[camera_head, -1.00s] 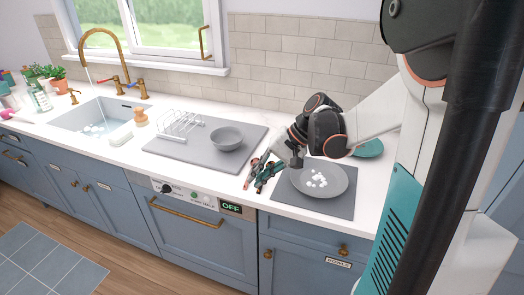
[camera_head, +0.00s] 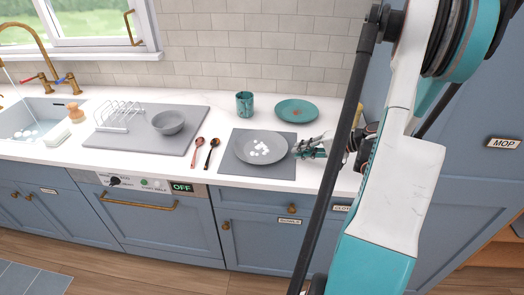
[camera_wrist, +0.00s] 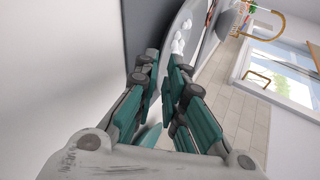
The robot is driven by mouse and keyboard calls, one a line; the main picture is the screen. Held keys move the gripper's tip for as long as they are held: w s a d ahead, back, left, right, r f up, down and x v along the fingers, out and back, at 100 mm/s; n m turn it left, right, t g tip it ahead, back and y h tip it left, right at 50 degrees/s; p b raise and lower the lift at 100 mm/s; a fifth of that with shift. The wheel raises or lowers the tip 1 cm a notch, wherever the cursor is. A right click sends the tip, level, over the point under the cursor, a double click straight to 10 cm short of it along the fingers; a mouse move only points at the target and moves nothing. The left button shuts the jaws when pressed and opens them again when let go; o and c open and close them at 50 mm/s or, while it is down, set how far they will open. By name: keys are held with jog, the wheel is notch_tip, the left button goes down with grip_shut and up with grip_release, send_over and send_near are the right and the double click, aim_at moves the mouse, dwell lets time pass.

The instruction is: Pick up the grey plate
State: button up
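The grey plate (camera_head: 261,147) lies on a dark grey mat (camera_head: 228,171) on the counter, with several small white lumps (camera_head: 262,150) in its middle. My gripper (camera_head: 297,149) is at the plate's right edge, low over the counter. In the wrist view the two teal fingers (camera_wrist: 160,75) are close together at the tips. The plate's rim (camera_wrist: 184,22) runs down to the fingertips there. The fingers partly hide the contact, so I cannot tell whether they press on the rim.
A teal mug (camera_head: 244,104) and teal plate (camera_head: 297,110) stand behind the mat. Red and black spoons (camera_head: 205,150) lie to its left. Beyond them a grey tray (camera_head: 140,145) holds a bowl (camera_head: 168,122) and a rack. The sink is at far left.

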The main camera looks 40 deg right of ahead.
aim_at(284, 153)
jog(key=b+x, duration=0.2)
jog(key=x, duration=0.3)
jog(key=shift+w+a+f, duration=0.1)
jog(key=shift+w+a, duration=0.05)
jog(key=shift+a, duration=0.05)
grip_shut()
